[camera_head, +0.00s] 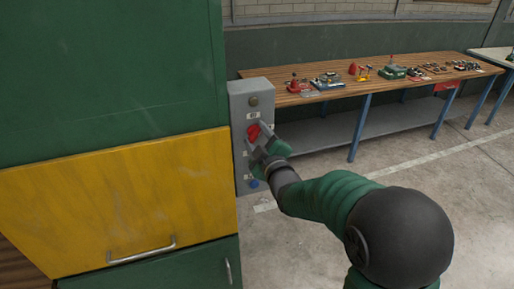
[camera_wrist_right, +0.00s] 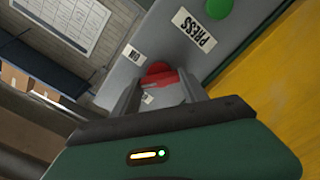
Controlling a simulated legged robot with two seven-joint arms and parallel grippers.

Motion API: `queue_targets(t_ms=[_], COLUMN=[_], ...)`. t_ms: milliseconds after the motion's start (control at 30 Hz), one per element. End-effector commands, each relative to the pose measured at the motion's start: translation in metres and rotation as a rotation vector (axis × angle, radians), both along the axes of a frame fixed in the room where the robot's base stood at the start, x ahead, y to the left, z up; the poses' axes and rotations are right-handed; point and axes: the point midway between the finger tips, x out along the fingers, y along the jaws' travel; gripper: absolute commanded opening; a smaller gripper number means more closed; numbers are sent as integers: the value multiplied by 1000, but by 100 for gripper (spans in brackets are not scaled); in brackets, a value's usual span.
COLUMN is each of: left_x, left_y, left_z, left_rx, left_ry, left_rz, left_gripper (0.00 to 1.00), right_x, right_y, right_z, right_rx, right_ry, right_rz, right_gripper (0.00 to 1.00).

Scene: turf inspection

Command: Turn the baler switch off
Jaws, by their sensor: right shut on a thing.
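The grey control panel (camera_head: 252,104) is mounted on the side of the green and yellow baler (camera_head: 145,205). Its red switch (camera_head: 253,132) sits in the upper middle of the panel, and it also shows in the right wrist view (camera_wrist_right: 160,76). My right gripper (camera_head: 259,139) is at the panel, shut on the red switch, with a finger on each side of it. The fingers hide part of the switch and the labels around it. In the right wrist view an "ON" label (camera_wrist_right: 132,55) is beside the switch. My left gripper is not in view.
A dark round knob (camera_head: 253,101) is above the switch and a blue button (camera_head: 253,183) is below. A wooden workbench (camera_head: 440,68) stands behind. The floor at right is clear.

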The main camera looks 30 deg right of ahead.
Motion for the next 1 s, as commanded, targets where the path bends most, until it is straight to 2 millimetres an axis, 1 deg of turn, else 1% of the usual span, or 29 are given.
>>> queue_targets(t_ms=[33, 300, 500, 700, 1000], left_x=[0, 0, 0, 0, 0], left_y=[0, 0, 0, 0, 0], left_z=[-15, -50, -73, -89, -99], left_rx=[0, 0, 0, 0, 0], left_ry=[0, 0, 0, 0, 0], left_rz=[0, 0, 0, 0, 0], left_gripper=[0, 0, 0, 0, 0], right_x=[0, 0, 0, 1, 1], right_y=[1, 2, 2, 2, 3], right_z=[-10, -11, -12, -12, -11], right_rx=[-42, -288, -447, -565, -654], right_ry=[14, 74, 115, 147, 170], right_rz=[2, 3, 4, 5, 7], right_gripper=[10, 10, 10, 10, 10])
